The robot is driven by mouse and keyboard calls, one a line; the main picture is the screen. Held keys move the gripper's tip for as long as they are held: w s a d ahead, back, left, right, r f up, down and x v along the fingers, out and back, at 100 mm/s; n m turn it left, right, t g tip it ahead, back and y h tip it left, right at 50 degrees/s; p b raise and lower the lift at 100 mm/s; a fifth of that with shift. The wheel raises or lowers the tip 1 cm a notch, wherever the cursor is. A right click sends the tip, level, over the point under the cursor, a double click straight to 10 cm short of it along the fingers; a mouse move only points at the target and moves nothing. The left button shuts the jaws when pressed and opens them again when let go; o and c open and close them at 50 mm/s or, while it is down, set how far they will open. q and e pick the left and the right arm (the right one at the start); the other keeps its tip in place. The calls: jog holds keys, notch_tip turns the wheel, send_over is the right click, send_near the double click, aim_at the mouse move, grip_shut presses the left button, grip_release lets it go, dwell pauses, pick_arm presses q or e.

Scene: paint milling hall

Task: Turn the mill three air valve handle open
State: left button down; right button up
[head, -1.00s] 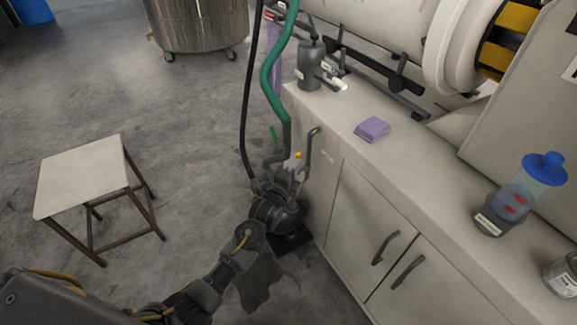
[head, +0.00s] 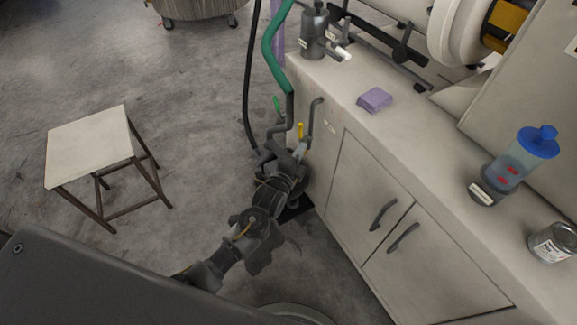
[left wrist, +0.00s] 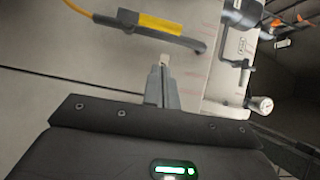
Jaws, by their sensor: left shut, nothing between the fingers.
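A yellow valve handle (head: 300,131) stands at the side of the grey cabinet, among dark pipes. In the left wrist view the yellow handle (left wrist: 160,24) lies slantwise just beyond the fingertips, beside a dark bent pipe. A green handle (head: 277,104) is a little farther left, by the green hose. I cannot read which one belongs to mill three. My left gripper (head: 301,151) is just below the yellow handle in the head view. Its fingers (left wrist: 163,65) are shut and empty, with a small gap seeming to part them from the handle. The valve body is mostly hidden behind my arm.
A stool (head: 88,147) stands on open floor at left. A green hose (head: 270,52) and a black hose (head: 248,90) hang beside the cabinet (head: 345,140). On its top are a purple cloth (head: 375,99), a blue-lidded bottle (head: 518,160) and a can (head: 553,243).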

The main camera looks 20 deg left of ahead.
pick_arm(q)
jog(key=s+a, duration=0.1)
jog(key=s, duration=0.6)
jog(key=shift+s+a+f, duration=0.15)
jog(key=shift+s+a, duration=0.1)
jog(key=shift+a, duration=0.1)
pick_arm(e)
jog(key=shift+s+d+f, duration=0.2)
jog(key=shift+s+f, duration=0.15)
jog(key=shift+f, duration=0.1)
